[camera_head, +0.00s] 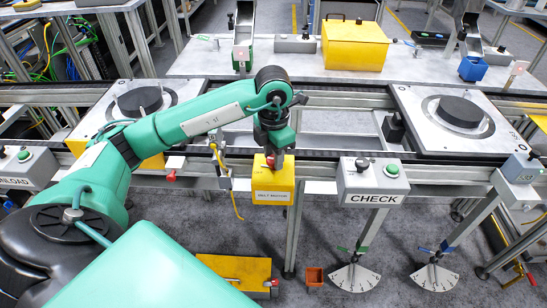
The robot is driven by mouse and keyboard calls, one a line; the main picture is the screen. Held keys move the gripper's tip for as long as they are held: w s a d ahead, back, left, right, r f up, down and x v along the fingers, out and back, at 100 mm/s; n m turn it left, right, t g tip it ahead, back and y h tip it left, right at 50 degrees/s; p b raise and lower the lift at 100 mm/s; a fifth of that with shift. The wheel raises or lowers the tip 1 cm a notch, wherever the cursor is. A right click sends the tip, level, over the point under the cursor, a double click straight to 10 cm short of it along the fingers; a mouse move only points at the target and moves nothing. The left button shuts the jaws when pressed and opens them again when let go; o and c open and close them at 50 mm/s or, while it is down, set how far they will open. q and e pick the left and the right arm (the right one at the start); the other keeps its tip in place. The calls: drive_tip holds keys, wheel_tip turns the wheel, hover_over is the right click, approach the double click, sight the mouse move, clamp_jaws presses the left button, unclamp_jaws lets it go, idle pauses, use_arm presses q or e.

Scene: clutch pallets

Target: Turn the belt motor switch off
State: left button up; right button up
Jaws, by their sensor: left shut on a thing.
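A yellow switch box (273,185) with a "BELT MOTOR" label hangs on the front rail of the conveyor, at the middle of the view. My left arm comes in from the left, and my left gripper (272,162) points down at the top of this box. Its jaws are shut on the belt motor switch, with a bit of red showing at the fingertips. The gripper hides most of the switch, so its position cannot be told. My right gripper is not in view.
A grey "CHECK" box (371,182) with a green button stands just right of the yellow box. Two pallets with black discs, left (140,101) and right (460,112), sit on the conveyor. A yellow case (355,45) stands on the back table.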

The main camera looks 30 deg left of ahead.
use_arm(q)
drive_tip(key=shift+n, duration=1)
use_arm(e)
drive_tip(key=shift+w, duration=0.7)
use_arm(q)
drive_tip(key=shift+r, duration=0.1)
drive_tip(key=o, duration=1)
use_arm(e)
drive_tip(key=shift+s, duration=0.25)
